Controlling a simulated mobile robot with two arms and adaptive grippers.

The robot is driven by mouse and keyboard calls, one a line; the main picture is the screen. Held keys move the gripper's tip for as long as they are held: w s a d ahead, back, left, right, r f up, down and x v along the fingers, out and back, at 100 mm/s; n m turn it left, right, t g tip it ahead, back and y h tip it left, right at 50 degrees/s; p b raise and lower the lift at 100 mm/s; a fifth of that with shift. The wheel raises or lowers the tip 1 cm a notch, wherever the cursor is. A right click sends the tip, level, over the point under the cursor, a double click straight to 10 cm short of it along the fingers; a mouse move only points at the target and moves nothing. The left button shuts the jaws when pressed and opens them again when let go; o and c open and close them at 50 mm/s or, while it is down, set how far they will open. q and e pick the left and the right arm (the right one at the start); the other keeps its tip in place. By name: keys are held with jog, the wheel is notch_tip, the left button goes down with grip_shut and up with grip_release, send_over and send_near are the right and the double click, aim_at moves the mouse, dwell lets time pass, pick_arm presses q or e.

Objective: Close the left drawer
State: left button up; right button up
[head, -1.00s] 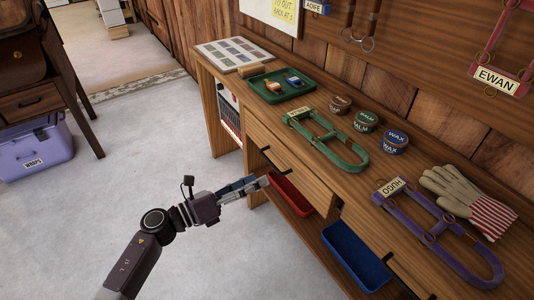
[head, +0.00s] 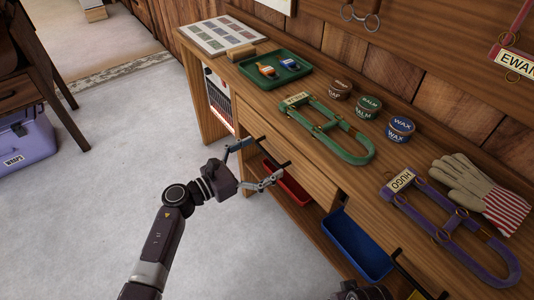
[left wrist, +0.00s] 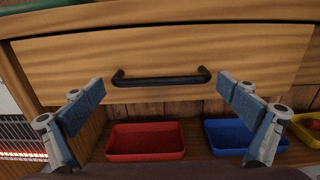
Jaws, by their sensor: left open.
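The left drawer (head: 287,155) is the wooden drawer under the bench top, with a black bar handle. Its front fills the upper part of the left wrist view, with the handle (left wrist: 161,78) in the middle. How far the drawer stands out is hard to tell. My left gripper (head: 256,164) is open and empty in front of the drawer. Its two fingers are spread to either side of the handle in the left wrist view (left wrist: 164,102), apart from it. My right gripper is not seen; only a dark arm part shows at the bottom edge of the head view.
Below are a red bin (head: 286,184), a blue bin (head: 355,245) and a yellow bin (left wrist: 309,130). The bench top (head: 345,175) carries a green tray (head: 262,82), tins, green and purple halters and gloves. The floor at left is clear up to a purple box (head: 38,140).

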aim_at(277, 148)
pick_arm(q)
jog(key=shift+w+d, duration=0.35)
jog(key=shift+d, duration=0.15)
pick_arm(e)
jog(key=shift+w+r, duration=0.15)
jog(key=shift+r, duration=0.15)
pick_arm(q)
jog(key=c, duration=1.3)
jog(key=shift+w, duration=0.1)
jog(key=shift+c, duration=0.4)
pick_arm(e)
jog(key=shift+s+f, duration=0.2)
pick_arm(q)
jog(key=b+x, duration=0.2)
jog(key=x, duration=0.1)
jog(key=shift+w+d, duration=0.15)
jog(key=shift+d, duration=0.2)
jog(key=shift+w+r, duration=0.1)
jog(key=shift+r, duration=0.05)
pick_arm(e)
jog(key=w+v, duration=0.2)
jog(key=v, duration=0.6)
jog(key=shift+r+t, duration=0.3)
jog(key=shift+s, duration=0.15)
